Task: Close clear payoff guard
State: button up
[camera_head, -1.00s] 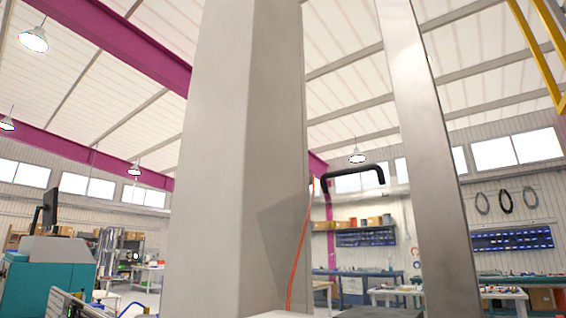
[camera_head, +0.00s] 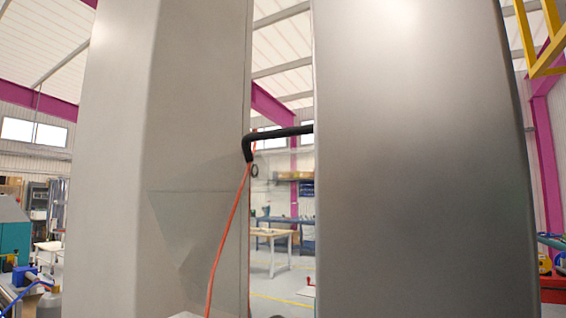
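A black bar handle (camera_head: 278,134) shows in the head view, in the gap between two tall grey surfaces. Its left end bends down, and its right end is hidden behind the right-hand grey surface. A faint see-through, angular outline (camera_head: 190,215) lies over the left grey column and may be part of the clear guard; I cannot tell how far it stands open. My gripper is not in view.
A wide grey column (camera_head: 150,120) fills the left, and a smooth metal surface (camera_head: 420,170) fills the right. An orange cable (camera_head: 227,230) hangs between them. A workbench (camera_head: 268,240) stands far behind. Teal equipment (camera_head: 14,238) is at the left edge.

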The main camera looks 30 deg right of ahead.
aim_at(307, 129)
jog(key=k+j+u, duration=0.1)
jog(key=j+u, duration=0.3)
jog(key=j, duration=0.2)
jog(key=j+u, duration=0.45)
jog(key=j, duration=0.2)
